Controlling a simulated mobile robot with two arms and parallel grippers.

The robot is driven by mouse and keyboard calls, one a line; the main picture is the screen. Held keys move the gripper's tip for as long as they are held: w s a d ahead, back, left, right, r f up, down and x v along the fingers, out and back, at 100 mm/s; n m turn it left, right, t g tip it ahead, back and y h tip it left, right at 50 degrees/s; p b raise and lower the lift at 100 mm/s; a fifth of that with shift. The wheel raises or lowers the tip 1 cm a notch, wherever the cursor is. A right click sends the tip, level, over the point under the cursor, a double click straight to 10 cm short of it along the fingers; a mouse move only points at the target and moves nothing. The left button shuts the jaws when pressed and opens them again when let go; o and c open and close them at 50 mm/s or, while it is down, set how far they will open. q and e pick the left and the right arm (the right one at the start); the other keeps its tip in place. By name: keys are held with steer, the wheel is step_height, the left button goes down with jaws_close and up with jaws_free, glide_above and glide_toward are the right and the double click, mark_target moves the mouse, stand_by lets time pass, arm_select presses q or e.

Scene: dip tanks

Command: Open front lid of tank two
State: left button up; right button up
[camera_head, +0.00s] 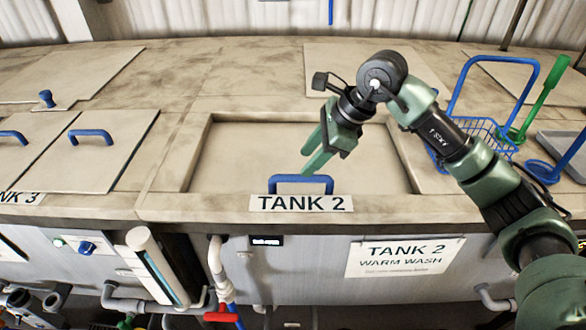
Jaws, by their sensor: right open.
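The front lid of tank two (240,155) looks like a flat beige panel lying level inside a recessed rectangular frame, and it appears shut. A blue bar handle (300,179) stands at its front edge, just behind the "TANK 2" label (301,203). My right gripper (314,163) is open, with its green fingers pointing down and toward the front, above the lid and close behind the handle in the picture. It holds nothing, and I cannot tell whether it touches the handle. My left gripper is not in view.
Tank three's lids (115,165) with blue handles lie shut at left. A blue wire basket (470,132), a green-handled tool (540,100) and a blue ladle (555,165) are at right. Pipes and a red valve handle (221,317) sit below the front edge.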

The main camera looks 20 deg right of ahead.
steer(key=shift+h, duration=0.5)
steer(key=f+p, duration=0.1)
steer(key=f, duration=0.1)
steer(key=w+f+p, duration=0.1)
steer(key=f, duration=0.1)
steer(key=w+f+p, duration=0.1)
steer(key=f, duration=0.1)
steer(key=shift+w+f, duration=0.1)
steer(key=shift+f, duration=0.3)
steer(key=shift+a, duration=0.1)
jaws_close()
steer(key=shift+w+r, duration=0.1)
stand_by(0.6)
